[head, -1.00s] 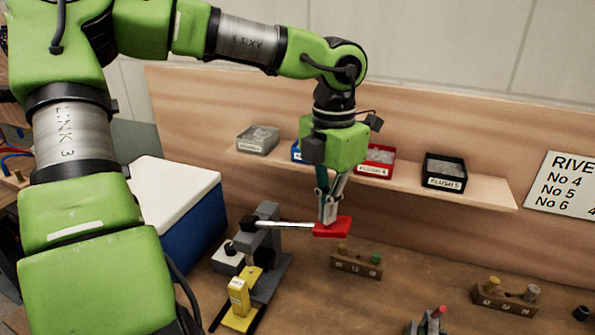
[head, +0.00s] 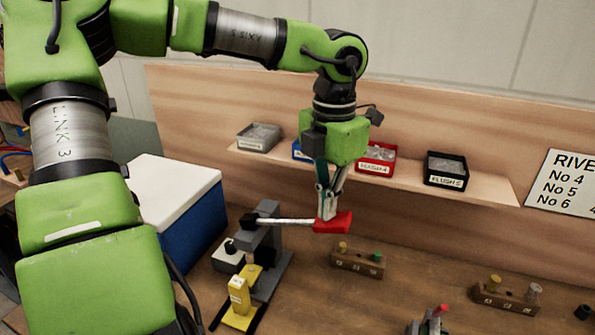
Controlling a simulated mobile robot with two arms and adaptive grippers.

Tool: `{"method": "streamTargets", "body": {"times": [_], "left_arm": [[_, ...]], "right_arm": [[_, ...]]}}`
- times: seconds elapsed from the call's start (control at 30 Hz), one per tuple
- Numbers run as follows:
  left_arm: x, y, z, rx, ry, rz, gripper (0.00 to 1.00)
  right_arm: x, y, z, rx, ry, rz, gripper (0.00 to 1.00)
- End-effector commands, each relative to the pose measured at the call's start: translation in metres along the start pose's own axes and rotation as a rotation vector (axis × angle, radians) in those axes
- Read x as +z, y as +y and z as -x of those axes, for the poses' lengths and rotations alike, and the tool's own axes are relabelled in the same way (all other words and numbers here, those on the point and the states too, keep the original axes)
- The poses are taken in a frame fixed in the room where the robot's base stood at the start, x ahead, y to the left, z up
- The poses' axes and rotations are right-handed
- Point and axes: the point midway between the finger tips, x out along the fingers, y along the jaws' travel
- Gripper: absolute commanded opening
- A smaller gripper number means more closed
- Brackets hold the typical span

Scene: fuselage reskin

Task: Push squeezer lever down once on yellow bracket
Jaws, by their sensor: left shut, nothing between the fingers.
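The squeezer (head: 268,245) is a grey press standing on the workbench. Its lever is a pale rod with a red handle (head: 335,223) that sticks out to the right, close to level. The yellow bracket (head: 239,295) stands at the squeezer's base, on the near side. My left gripper (head: 327,214) points down with its fingers shut and empty, its tips at the top of the red handle; they appear to touch it. My right gripper is not in view.
A blue box with a white lid (head: 175,205) stands left of the squeezer. A shelf (head: 485,190) behind holds several small bins. Wooden blocks with coloured pegs (head: 357,262) stand on the bench to the right. Bare bench lies between them.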

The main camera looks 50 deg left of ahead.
Motion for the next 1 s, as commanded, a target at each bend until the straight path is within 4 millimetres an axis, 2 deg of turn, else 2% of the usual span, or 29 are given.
{"method": "streamTargets", "body": {"times": [0.03, 0.6, 0.73, 1.0], "left_arm": [[0.0, 0.0, 0.011, 0.0, -0.002, -0.001, 0.0], [0.0, 0.0, 0.079, 0.001, -0.002, -0.001, 0.0], [0.0, 0.0, 0.086, 0.0, -0.002, 0.0, 0.0], [0.0, 0.0, 0.086, 0.0, -0.002, -0.001, 0.0]], "right_arm": [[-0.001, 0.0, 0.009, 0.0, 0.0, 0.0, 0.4], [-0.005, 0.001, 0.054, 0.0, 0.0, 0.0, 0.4], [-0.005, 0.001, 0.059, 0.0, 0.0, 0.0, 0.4], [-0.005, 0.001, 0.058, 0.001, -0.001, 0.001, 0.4]]}}
